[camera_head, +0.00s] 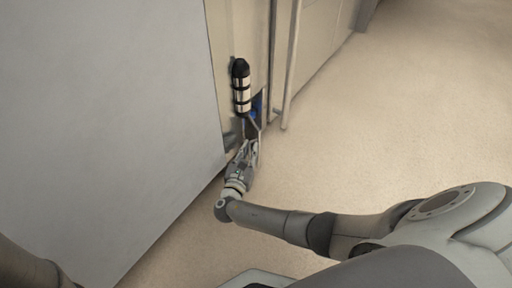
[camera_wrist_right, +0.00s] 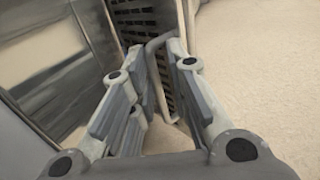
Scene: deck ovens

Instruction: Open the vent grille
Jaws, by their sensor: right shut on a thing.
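The vent grille (camera_wrist_right: 137,20) shows in the right wrist view as a dark slatted panel beyond my fingers. A thin grey bent handle bar (camera_wrist_right: 152,72) stands in front of it and runs down between the fingers. My right gripper (camera_wrist_right: 168,58) has its fingers on both sides of this bar and is shut on it. In the head view my right gripper (camera_head: 251,150) is low at the oven front, just below a dark recess with a blue part. The fingers partly hide the grille there. My left gripper is not in view.
A large pale panel (camera_head: 105,120) fills the left of the head view. A black and silver cylinder (camera_head: 241,88) is mounted above my right gripper. A long vertical rail (camera_head: 291,65) stands right of it. The beige floor (camera_head: 410,120) is clear on the right.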

